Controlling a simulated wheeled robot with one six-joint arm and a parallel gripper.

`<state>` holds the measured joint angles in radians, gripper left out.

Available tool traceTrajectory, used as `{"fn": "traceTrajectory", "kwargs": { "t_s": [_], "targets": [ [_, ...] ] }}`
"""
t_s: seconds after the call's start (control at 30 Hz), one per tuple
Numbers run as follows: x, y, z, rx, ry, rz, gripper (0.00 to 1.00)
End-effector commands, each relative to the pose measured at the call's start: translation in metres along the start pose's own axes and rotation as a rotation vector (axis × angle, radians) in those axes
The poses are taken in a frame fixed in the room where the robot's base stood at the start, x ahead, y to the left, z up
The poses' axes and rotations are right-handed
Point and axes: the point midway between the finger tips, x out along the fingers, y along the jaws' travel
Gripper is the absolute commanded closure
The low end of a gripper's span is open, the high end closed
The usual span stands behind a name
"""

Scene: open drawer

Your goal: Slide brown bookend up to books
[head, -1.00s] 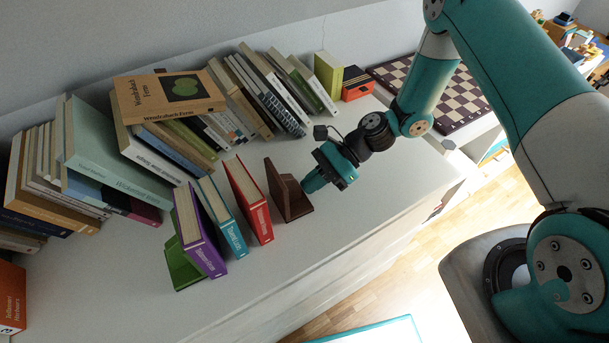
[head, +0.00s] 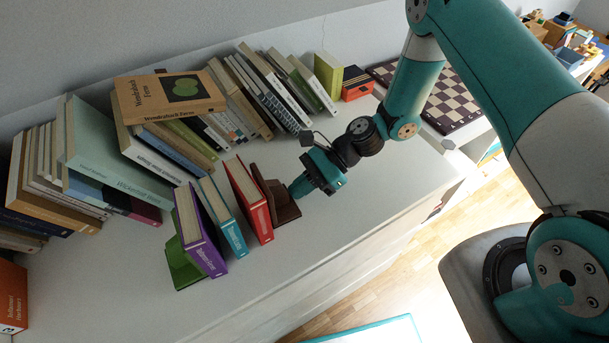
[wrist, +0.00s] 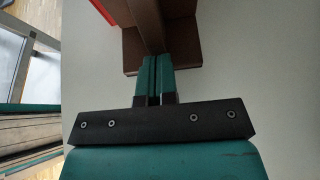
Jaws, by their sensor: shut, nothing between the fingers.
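The brown bookend (head: 281,203) stands on the white cabinet top, just right of the red book (head: 250,204); from the head view I cannot tell whether they touch. Left of the red book stand the teal book (head: 225,220), the purple book (head: 200,235) and the green bookend (head: 182,264). There are gaps between these books. My gripper (head: 298,190) is shut and empty, its fingertips at the right side of the brown bookend. In the wrist view the closed fingertips (wrist: 155,62) meet the brown bookend (wrist: 183,40), and a red corner (wrist: 103,8) shows beyond it.
Leaning books (head: 262,92) and a stack under an orange book (head: 170,95) fill the back. A chessboard (head: 452,100) lies at the right. The white top (head: 340,228) is clear in front, down to its front edge.

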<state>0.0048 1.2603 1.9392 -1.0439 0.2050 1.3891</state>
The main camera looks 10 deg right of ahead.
Motion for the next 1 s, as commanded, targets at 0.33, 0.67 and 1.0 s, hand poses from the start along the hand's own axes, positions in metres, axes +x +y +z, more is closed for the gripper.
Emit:
{"fn": "traceTrajectory", "kwargs": {
  "t_s": [0.33, 0.67, 1.0],
  "targets": [
    [0.01, 0.001, 0.005, -0.001, -0.001, 0.002, 1.0],
    [0.019, 0.001, 0.01, -0.001, -0.001, 0.002, 1.0],
    [0.028, 0.001, 0.015, -0.001, -0.001, 0.003, 1.0]
  ]
}}
